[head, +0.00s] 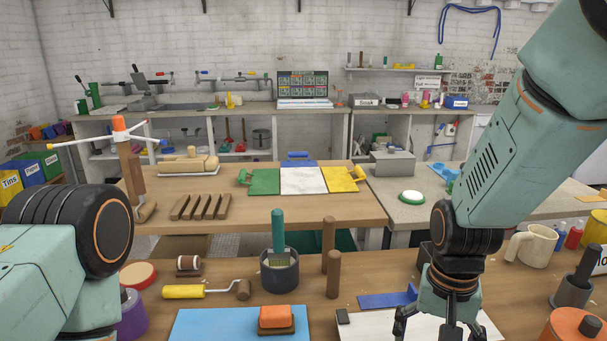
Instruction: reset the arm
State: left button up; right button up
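My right arm comes in from the upper right, and its gripper (440,328) points down at the bottom edge, over a white board (373,325) on the near bench. Its dark fingers are spread apart and nothing shows held between them; their lowest parts are cut off by the frame. My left arm (60,250) shows only as a green link and a black joint at the lower left. The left gripper is outside the picture.
The near bench (365,275) holds a blue mat (225,325) with an orange-topped block (276,317), a dark pot (280,272), wooden posts (333,275), a yellow-handled roller (183,291), a blue piece (385,299) and a cream mug (537,246). An orange-lidded container (573,328) stands right of the gripper.

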jog(key=shift+a+f+n+b, duration=0.35)
jog(key=shift+a+n+b, duration=0.15)
jog(key=shift+n, duration=0.5)
jog(key=shift+s, duration=0.1)
